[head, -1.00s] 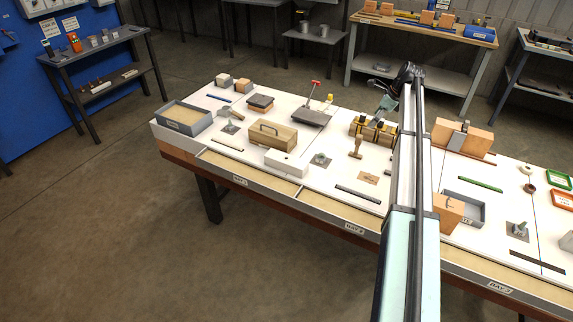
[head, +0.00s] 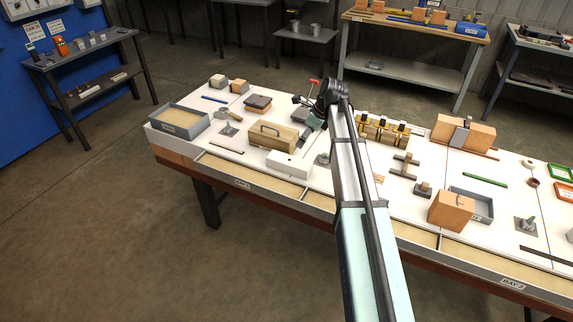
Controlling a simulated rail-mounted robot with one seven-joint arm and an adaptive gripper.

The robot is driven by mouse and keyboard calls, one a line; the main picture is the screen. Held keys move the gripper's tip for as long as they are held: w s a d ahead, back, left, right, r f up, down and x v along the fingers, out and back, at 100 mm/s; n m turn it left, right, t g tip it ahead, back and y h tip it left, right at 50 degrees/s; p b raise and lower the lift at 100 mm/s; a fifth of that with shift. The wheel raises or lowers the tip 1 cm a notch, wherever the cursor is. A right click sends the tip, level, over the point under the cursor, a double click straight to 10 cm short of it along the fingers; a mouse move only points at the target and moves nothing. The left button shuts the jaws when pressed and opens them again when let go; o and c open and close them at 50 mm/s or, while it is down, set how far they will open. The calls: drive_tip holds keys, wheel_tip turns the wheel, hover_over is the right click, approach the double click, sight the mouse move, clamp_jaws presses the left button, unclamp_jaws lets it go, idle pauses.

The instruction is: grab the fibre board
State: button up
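I cannot tell for sure which piece is the fibre board. A small flat tan piece (head: 379,179) lies on the white bench top just right of my arm, which partly covers it. A dark flat square on a block (head: 258,102) stands at the back left, and a dark plate behind my wrist is mostly hidden. My gripper (head: 307,135) points down between the wooden box with a handle (head: 272,134) and my arm. Its fingertips are too small and blocked to tell whether they are open or hold anything.
A white block (head: 281,164) stands in front of the wooden box. A grey tray (head: 179,122) is at the far left. Yellow clamped blocks (head: 384,132), an orange-brown block (head: 451,210) and a grey tray (head: 474,206) stand to the right. White bench top shows between pieces.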

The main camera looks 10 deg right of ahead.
sight(289, 162)
drive_tip(key=p+x, duration=0.2)
drive_tip(key=x, duration=0.9)
drive_tip(key=shift+p+x, duration=1)
drive_tip(key=shift+x, duration=1.55)
drive_tip(key=shift+s+a, duration=0.1)
drive_tip(key=shift+a, duration=0.05)
drive_tip(key=c, duration=1.3)
